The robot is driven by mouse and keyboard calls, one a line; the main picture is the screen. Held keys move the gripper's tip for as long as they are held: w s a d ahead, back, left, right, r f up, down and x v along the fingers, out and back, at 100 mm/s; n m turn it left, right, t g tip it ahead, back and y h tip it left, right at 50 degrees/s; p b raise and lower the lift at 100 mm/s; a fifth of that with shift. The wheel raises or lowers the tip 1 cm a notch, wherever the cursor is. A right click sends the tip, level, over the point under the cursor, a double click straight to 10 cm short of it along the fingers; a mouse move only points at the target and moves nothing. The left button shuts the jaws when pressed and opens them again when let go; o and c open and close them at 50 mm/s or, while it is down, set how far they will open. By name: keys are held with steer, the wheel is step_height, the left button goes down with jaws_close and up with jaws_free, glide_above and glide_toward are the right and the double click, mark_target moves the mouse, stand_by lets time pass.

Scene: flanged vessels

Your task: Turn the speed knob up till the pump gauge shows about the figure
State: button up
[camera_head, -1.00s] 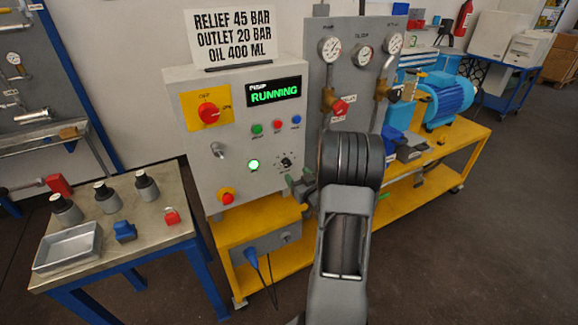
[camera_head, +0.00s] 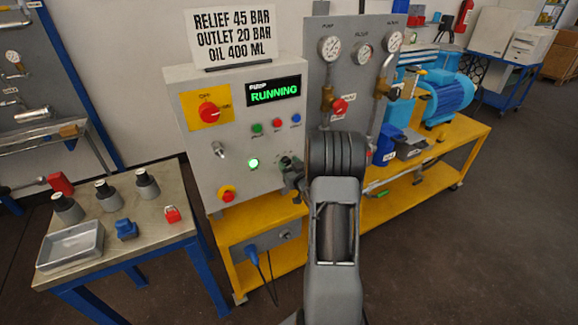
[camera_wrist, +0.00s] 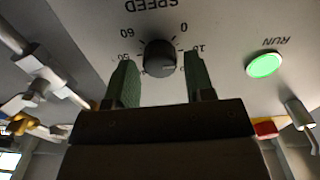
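The black speed knob (camera_wrist: 160,58) sits on the grey control panel (camera_head: 237,168), under the word SPEED in the wrist view, with a printed scale around it. My gripper (camera_wrist: 160,82) is open, its green fingers on either side of the knob with gaps on both sides. How deep the fingertips reach along the knob I cannot tell. In the head view my gripper (camera_head: 290,172) is at the panel's right part and mostly hides the knob. The pump gauge (camera_head: 329,48) is on the upright grey board; its needle is too small to read.
A sign (camera_head: 234,34) reads relief 45 bar, outlet 20 bar, oil 400 ml. The display (camera_head: 274,91) reads RUNNING, and the green run light (camera_wrist: 264,65) glows beside the knob. A red-handled valve (camera_head: 339,106) stands right of the panel.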

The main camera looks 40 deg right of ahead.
steer(key=c, duration=0.7)
steer(key=shift+o, duration=0.2)
steer(key=shift+f+m+b, duration=0.2)
steer(key=shift+m+b, duration=0.4)
steer(key=shift+b, duration=0.3)
steer(key=shift+r+m+b, duration=0.2)
steer(key=shift+m+b, duration=0.35)
steer(key=shift+m, duration=0.55)
steer(key=o, duration=0.9)
steer(key=s, duration=0.4)
steer(key=s+a+b, duration=0.1)
steer(key=s, duration=0.8)
steer(key=shift+s+a+b, duration=0.3)
steer(key=shift+s+a, duration=0.05)
steer(key=shift+a, duration=0.05)
